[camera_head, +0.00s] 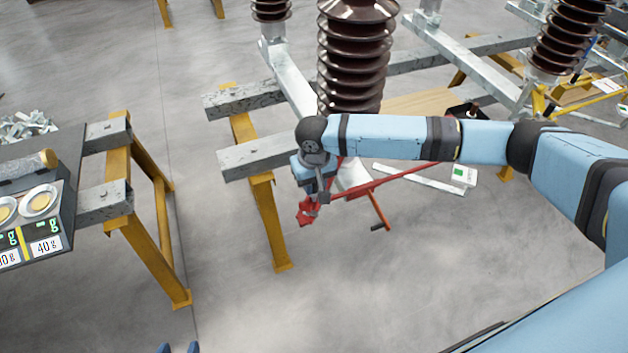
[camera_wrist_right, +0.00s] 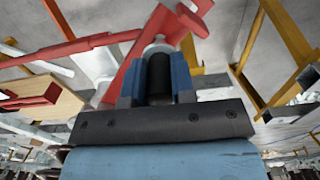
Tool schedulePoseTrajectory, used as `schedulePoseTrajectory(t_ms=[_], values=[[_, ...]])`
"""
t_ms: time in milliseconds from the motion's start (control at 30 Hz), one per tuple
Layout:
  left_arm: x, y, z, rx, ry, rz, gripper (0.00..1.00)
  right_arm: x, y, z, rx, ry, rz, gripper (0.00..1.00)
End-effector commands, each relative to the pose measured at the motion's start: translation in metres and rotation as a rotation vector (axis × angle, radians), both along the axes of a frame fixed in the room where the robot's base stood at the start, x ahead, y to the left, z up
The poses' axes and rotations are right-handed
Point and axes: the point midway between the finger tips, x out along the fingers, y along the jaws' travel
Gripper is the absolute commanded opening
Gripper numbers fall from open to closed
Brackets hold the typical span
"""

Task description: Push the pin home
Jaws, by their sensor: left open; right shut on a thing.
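My right gripper (camera_head: 318,186) is at the end of the blue arm, by a red linkage. In the right wrist view its blue fingers are shut on a dark cylinder with a pale metal end (camera_wrist_right: 158,74), which looks like the pin. The pale end lies close to a red bracket (camera_wrist_right: 135,84); I cannot tell how deep it sits in it. In the head view the red end piece (camera_head: 306,212) hangs just below the gripper, and the pin is too small to make out.
A brown ribbed insulator (camera_head: 352,70) stands right behind my right wrist. Grey steel beams (camera_head: 262,155) on yellow trestles (camera_head: 268,220) lie to the left. A bench with small dishes (camera_head: 40,200) is at the far left. The floor in front is clear.

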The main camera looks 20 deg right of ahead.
Motion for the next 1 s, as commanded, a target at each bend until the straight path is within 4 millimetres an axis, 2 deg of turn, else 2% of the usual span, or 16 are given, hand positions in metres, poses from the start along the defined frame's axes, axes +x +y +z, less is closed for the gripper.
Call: schedulePoseTrajectory(t_ms=[1000], values=[[0.001,-0.001,0.0,-0.002,-0.005,-0.001,0.55,0.0,0.0,-0.031,0.0,0.0,0.0,0.0]])
